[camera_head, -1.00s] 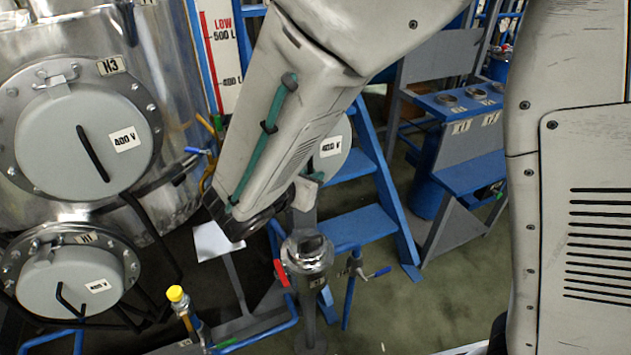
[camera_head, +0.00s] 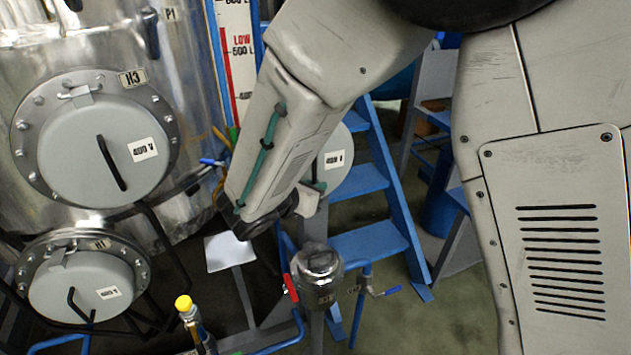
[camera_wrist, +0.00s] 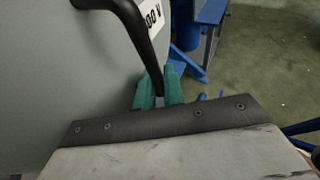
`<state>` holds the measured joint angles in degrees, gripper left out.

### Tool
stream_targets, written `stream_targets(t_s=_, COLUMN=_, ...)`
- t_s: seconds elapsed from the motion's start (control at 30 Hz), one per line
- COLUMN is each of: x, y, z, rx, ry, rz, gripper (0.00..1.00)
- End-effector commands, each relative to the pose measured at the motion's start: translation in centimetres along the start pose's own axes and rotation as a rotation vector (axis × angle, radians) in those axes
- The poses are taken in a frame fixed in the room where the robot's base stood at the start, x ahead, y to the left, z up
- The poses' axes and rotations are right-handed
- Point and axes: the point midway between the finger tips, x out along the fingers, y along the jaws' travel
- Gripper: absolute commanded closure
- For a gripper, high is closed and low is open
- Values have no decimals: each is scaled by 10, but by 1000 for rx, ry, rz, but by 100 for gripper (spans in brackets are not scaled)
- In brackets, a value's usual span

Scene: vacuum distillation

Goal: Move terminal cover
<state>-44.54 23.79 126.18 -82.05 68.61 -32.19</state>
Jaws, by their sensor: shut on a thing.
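A round grey cover (camera_head: 341,146) with a "400 V" label shows partly behind my forearm in the head view. In the wrist view this grey cover (camera_wrist: 60,60) fills the left side, with its black bar handle (camera_wrist: 137,28) reaching down between my green fingers. My gripper (camera_wrist: 159,92) is shut on the handle. In the head view my forearm hides most of the gripper and the cover's left part. Two similar grey covers are seated on bolted flanges at the left: the N3 one (camera_head: 78,155) and the lower H1 one (camera_head: 62,285).
A steel tank (camera_head: 190,110) stands at the left. Blue steps (camera_head: 368,242) stand behind the arm. A metal valve fitting (camera_head: 318,270) with a red lever and a yellow-capped pipe (camera_head: 184,303) rise in front.

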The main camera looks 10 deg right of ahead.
Motion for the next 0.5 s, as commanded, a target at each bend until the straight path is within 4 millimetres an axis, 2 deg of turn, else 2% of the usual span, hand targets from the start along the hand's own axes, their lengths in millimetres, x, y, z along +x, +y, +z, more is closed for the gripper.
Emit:
stream_targets(t_s=0.43, x=2, y=0, z=-4, rx=1, ry=-1, rz=1, gripper=100)
stream_targets(t_s=0.47, x=2, y=0, z=-4, rx=1, ry=-1, rz=1, gripper=84)
stream_targets(t_s=0.5, x=2, y=0, z=-4, rx=1, ry=-1, rz=1, gripper=73)
